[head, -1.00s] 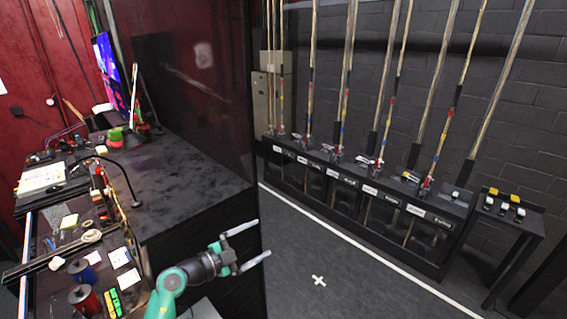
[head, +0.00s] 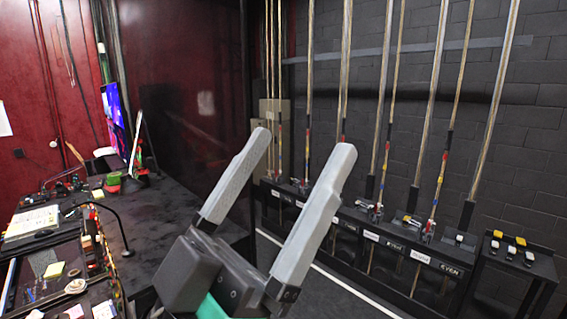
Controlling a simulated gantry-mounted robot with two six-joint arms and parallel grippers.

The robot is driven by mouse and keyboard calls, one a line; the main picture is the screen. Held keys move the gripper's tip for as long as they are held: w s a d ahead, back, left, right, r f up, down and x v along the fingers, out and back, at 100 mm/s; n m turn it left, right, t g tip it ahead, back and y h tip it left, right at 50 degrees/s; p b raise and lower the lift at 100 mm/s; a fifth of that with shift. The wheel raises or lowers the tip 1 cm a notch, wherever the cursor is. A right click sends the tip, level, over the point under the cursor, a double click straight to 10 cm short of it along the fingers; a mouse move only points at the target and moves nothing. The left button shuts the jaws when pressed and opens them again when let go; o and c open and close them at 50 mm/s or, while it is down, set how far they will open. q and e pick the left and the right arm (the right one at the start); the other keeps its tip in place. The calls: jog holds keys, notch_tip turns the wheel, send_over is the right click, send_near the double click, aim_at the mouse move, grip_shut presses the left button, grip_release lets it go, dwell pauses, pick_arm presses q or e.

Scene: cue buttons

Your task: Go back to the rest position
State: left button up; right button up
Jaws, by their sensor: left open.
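My left gripper (head: 300,172) is large in the lower middle of the head view. Its two grey fingers point up and stand wide apart, with nothing between them. It is in the air in front of the black side panel and the cue rack (head: 385,240). It hides part of the rack's left end. My right gripper is not in the head view. A small black stand (head: 512,258) with white and yellow buttons or blocks on top is at the right.
A cluttered dark workbench (head: 160,215) runs along the left, with papers, tape and a lit screen (head: 114,118). A lamp arm curves over it. Open floor with a white line (head: 335,283) lies between the bench and the rack.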

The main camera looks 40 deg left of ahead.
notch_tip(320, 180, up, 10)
jog(key=p, duration=1)
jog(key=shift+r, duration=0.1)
